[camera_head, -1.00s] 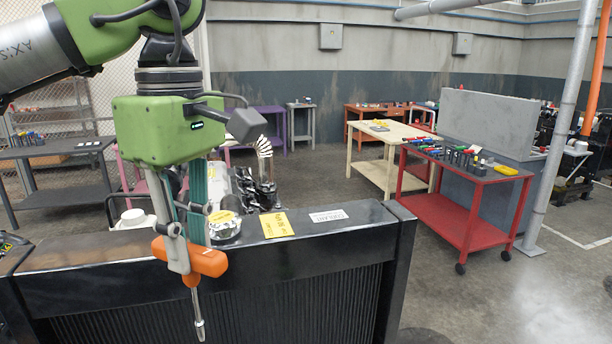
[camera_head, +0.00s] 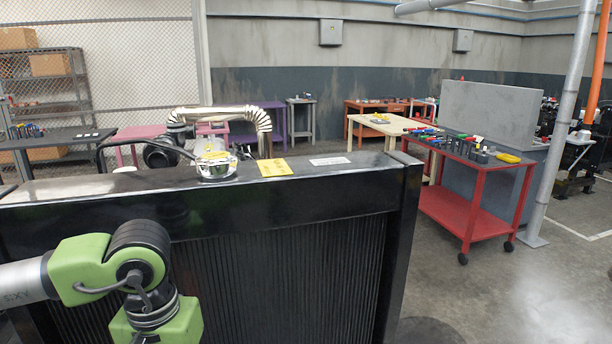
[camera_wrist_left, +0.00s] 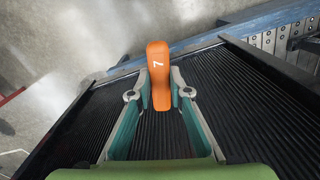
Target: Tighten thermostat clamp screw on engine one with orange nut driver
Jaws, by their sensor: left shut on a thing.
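My left gripper (camera_wrist_left: 159,92) is shut on the orange nut driver (camera_wrist_left: 158,65), which carries a number 7 on its handle, in the left wrist view. The driver's shaft and tip are hidden there. In the head view my left arm reaches in at the lower left, its fingers and the driver below the picture's edge. The engine's black radiator (camera_head: 280,260) stands right in front, and its ribbed face also fills much of the left wrist view (camera_wrist_left: 90,120). I cannot make out the thermostat clamp screw. My right gripper is not in view.
A silver cap (camera_head: 215,165) and a yellow label (camera_head: 273,167) are on the radiator's top, with a shiny curved pipe (camera_head: 235,115) behind. A red tool cart (camera_head: 470,175) stands at the right beside a grey pole (camera_head: 560,120). The floor between is clear.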

